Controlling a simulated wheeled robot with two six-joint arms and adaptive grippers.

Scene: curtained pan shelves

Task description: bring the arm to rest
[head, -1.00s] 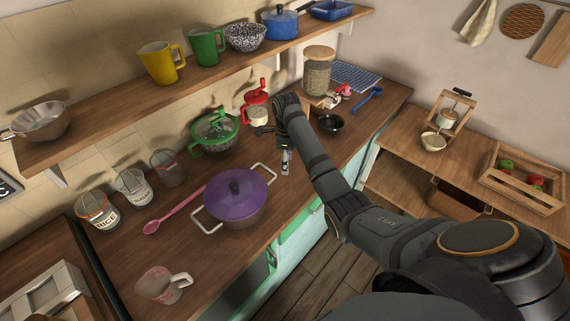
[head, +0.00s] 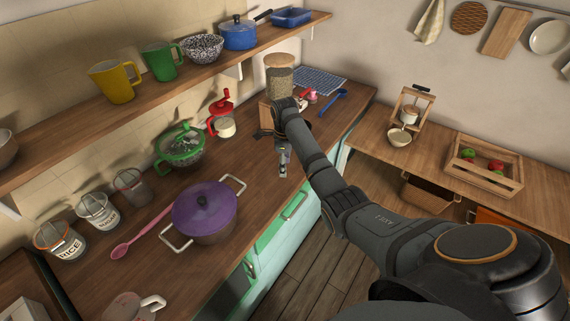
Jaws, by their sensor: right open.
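My right arm reaches in from the lower right over the wooden counter (head: 232,262). My right gripper (head: 282,170) points down at the arm's far end, above the counter's front part. It is small in the picture; its jaws are open and I see nothing held in them. It is to the right of the purple pot (head: 205,210) and apart from it. My left gripper is not in view.
A shelf (head: 150,92) with jugs runs above. A side table (head: 385,150) holds a crate (head: 487,170). Open floor (head: 315,260) lies below the counter's edge.

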